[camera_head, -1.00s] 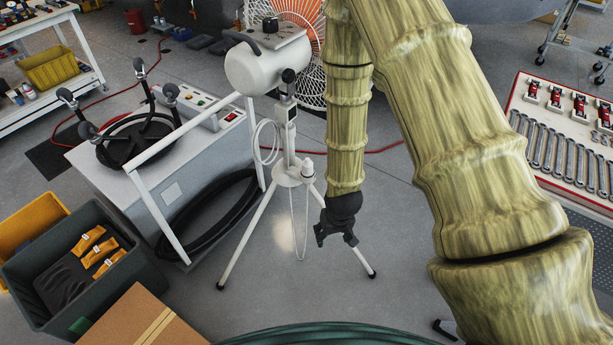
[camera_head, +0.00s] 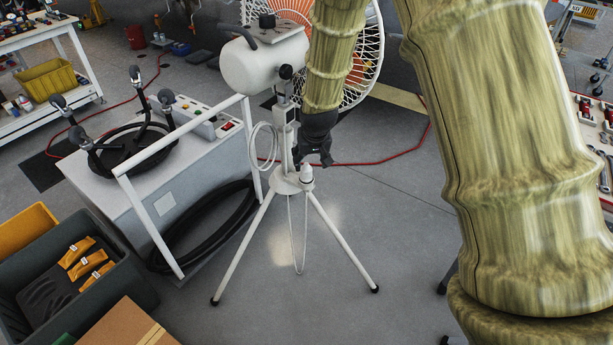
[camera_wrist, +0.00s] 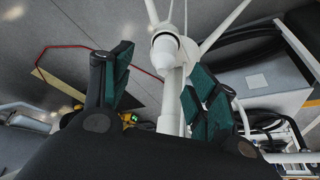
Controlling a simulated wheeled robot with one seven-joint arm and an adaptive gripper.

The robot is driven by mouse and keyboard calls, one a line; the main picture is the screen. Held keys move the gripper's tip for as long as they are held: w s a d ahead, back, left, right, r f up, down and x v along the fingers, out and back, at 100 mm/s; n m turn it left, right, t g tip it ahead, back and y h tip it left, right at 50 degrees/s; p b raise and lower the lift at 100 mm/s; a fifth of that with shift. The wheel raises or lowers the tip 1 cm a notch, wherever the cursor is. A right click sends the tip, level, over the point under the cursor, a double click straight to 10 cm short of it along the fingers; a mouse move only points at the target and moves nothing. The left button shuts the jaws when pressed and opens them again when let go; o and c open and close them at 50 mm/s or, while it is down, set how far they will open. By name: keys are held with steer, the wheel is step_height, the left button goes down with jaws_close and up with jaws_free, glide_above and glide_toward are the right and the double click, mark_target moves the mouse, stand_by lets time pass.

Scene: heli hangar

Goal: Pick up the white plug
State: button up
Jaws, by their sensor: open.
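The white plug (camera_head: 306,174) stands upright on the small round plate of a white tripod (camera_head: 287,183), beside its mast; a white cord hangs below the plate. My gripper (camera_head: 314,160) is just above the plug, dark and pointing down. In the wrist view my gripper (camera_wrist: 159,68) shows its green-padded fingers spread apart. The plug (camera_wrist: 164,48) lies between and beyond the fingertips there, with nothing held. The fingers are apart from it, as far as I can tell.
The tripod carries a white cylindrical unit (camera_head: 262,62) close to my arm. A caged fan (camera_head: 365,62) stands behind. A grey cart (camera_head: 140,205) with a white handle frame is to the left. Dark bins (camera_head: 120,285) stand at lower left.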

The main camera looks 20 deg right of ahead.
mark_target(307, 166)
steer(key=shift+a+x, duration=0.15)
steer(key=shift+x, duration=1.8)
steer(key=shift+a+x, duration=0.15)
steer(key=shift+x, duration=1.8)
steer(key=shift+w+r, duration=0.1)
steer(key=shift+w, duration=0.1)
steer(key=shift+c, duration=0.2)
steer(key=c, duration=1.1)
